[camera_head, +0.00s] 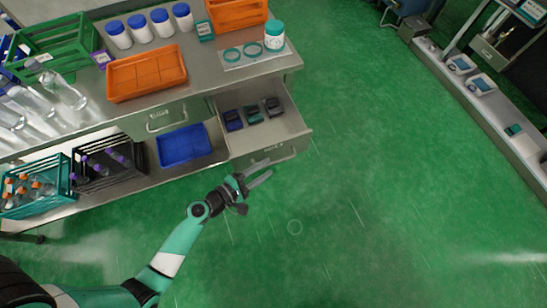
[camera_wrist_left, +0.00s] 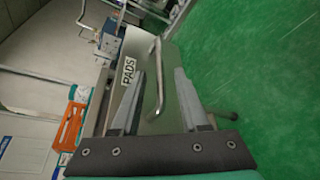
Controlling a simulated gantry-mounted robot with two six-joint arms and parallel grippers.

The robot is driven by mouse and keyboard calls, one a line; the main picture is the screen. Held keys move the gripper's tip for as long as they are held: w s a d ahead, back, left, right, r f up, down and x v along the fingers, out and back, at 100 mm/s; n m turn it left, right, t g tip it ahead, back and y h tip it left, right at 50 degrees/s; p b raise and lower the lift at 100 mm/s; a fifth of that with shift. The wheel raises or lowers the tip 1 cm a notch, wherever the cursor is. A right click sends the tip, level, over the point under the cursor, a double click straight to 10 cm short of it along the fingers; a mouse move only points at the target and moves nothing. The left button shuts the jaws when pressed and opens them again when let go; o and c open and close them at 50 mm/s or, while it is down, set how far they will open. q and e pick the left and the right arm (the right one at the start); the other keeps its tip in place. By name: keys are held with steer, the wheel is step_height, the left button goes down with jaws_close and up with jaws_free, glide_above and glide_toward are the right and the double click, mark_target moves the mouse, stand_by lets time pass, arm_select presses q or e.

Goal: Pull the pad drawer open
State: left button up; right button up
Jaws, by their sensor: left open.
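The pad drawer (camera_head: 291,121) stands pulled out from the right end of the steel bench in the head view. Several dark blue, teal and black items lie inside it. Its front carries a PADS label (camera_wrist_left: 129,71) and a bar handle (camera_wrist_left: 158,85) in the left wrist view. My left gripper (camera_head: 264,173) is open just in front of the drawer front. In the wrist view its two fingers (camera_wrist_left: 160,85) appear on either side of the handle, and neither looks closed on it. My right gripper is not in view.
A closed drawer (camera_head: 160,118) is beside the open one. A blue tray (camera_head: 184,146) and bottle crates sit on the lower shelf. An orange tray (camera_head: 147,73), bottles and a teal-lidded jar (camera_head: 274,37) stand on the bench top. The green floor to the right is clear.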

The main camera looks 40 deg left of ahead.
arm_select(q)
steer(key=v, duration=0.6)
steer(key=shift+s, duration=0.25)
